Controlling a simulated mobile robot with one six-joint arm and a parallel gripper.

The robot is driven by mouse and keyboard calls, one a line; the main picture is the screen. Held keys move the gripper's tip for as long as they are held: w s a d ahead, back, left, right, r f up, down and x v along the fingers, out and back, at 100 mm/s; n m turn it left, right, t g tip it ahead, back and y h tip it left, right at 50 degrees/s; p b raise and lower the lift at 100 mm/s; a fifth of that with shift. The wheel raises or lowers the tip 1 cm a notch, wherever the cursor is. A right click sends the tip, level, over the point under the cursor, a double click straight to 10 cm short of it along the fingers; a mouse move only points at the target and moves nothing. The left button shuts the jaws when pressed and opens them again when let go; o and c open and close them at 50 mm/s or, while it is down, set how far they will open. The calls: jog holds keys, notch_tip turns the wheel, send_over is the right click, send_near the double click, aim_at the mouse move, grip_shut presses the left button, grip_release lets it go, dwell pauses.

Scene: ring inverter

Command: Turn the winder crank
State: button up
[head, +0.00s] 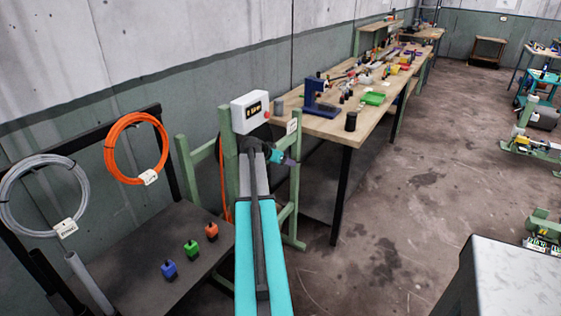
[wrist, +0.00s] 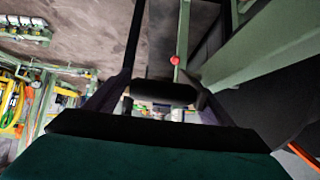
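My gripper (head: 288,161) is at the end of my teal arm, beside the green winder frame (head: 294,195) and just below its white control box (head: 250,112). In the wrist view its two dark fingers (wrist: 164,84) stand wide apart. A short black cylinder (wrist: 164,92), which looks like the crank's handle, lies crosswise between them. I cannot tell whether the fingers touch its ends. A small red ball (wrist: 174,60) shows just beyond. The rest of the crank is hidden behind my arm in the head view.
A wooden workbench (head: 331,128) with tools stands right of the winder. A dark table (head: 200,262) with blue, green and red blocks is at lower left, beneath an orange coil (head: 114,145) and a grey coil (head: 6,190). Open floor (head: 405,200) lies to the right.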

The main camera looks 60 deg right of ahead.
jog(key=w+a+b, duration=0.1)
jog(key=a+b, duration=0.2)
jog(key=a, duration=0.9)
jog(key=shift+w+a+r+b, duration=0.2)
jog(key=shift+a+r+b, duration=0.1)
jog(key=shift+b, duration=0.05)
jog(key=shift+c, duration=0.4)
